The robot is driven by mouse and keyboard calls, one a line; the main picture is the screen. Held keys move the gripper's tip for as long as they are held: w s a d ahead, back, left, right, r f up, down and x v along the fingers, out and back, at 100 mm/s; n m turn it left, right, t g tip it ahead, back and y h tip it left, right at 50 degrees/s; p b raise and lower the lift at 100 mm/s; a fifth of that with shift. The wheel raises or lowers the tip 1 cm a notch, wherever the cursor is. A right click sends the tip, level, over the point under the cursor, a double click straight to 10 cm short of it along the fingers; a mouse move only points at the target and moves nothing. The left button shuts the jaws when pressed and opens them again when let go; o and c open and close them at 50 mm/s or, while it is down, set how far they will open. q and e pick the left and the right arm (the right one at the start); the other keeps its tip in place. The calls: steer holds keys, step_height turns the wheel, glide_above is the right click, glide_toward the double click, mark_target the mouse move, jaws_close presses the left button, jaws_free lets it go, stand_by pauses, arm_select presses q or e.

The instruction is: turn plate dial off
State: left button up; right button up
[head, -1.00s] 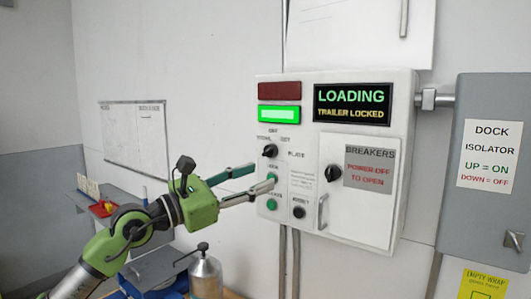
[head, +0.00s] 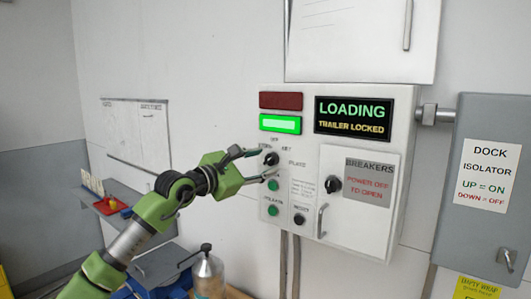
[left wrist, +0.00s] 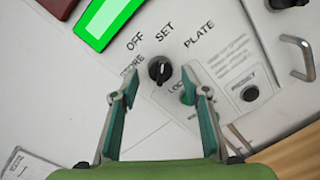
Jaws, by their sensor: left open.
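The plate dial (head: 271,158) is a small black knob on the left part of the white control box. In the left wrist view the dial (left wrist: 159,69) lies between my fingertips, with STORE, OFF and SET printed around it and PLATE to the right. A short pale mark shows on the knob; which label it points at I cannot tell for sure. My left gripper (head: 267,161) is open at the dial, and its fingers (left wrist: 160,82) stand on either side with gaps to the knob. Contact is not visible. My right gripper is not in view.
A lit green lamp (head: 280,124) is above. The screen (head: 353,116) reads LOADING, TRAILER LOCKED.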

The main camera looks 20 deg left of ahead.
arm_select(q)
steer(key=shift+x, duration=0.95)
steer(key=c, duration=1.1)
